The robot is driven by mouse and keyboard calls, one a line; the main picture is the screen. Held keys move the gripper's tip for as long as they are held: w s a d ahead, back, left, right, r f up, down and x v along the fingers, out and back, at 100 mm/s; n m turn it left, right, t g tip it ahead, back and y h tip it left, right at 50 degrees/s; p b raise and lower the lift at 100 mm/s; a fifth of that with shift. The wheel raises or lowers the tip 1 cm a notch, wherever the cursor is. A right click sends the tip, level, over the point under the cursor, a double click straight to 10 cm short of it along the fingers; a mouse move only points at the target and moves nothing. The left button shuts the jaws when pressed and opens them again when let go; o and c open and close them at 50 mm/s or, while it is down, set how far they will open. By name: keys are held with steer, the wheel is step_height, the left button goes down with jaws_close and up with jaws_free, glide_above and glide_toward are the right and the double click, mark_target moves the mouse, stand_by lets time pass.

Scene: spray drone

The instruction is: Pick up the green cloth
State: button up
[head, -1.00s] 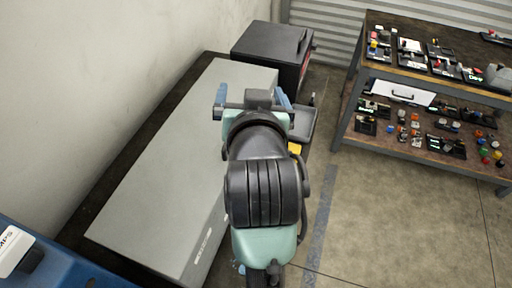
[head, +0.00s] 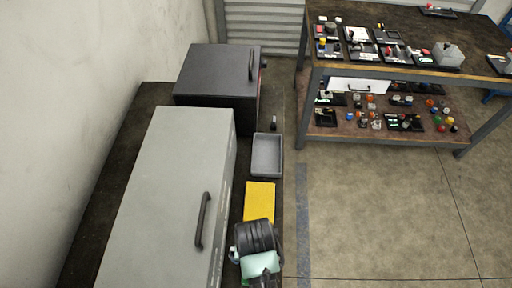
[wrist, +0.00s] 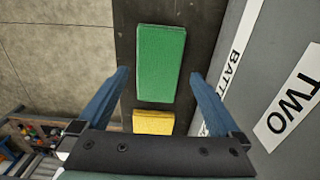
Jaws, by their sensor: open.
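The green cloth (wrist: 160,62) is a folded rectangle lying flat on a dark bench top in the wrist view. It sits ahead of and between the two blue fingers of my gripper (wrist: 164,95). The fingers are spread apart with nothing between them, and no contact with the cloth shows. In the head view my own arm covers most of the cloth, and my fingers are hidden there.
A yellow cloth (head: 259,201) lies behind the green one, with a grey tray (head: 267,155) beyond it. A large grey case (head: 165,200) with a handle borders the cloths closely. A black box (head: 220,80) stands farther back. A shelved workbench (head: 400,60) holds many small parts.

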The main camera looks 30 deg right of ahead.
steer(key=shift+d+f, duration=0.15)
steer(key=shift+f, duration=2.5)
steer(key=shift+c, duration=0.2)
steer(key=c, duration=1)
step_height(320, 180, up, 10)
steer(key=shift+r, duration=0.1)
steer(key=shift+c, duration=0.2)
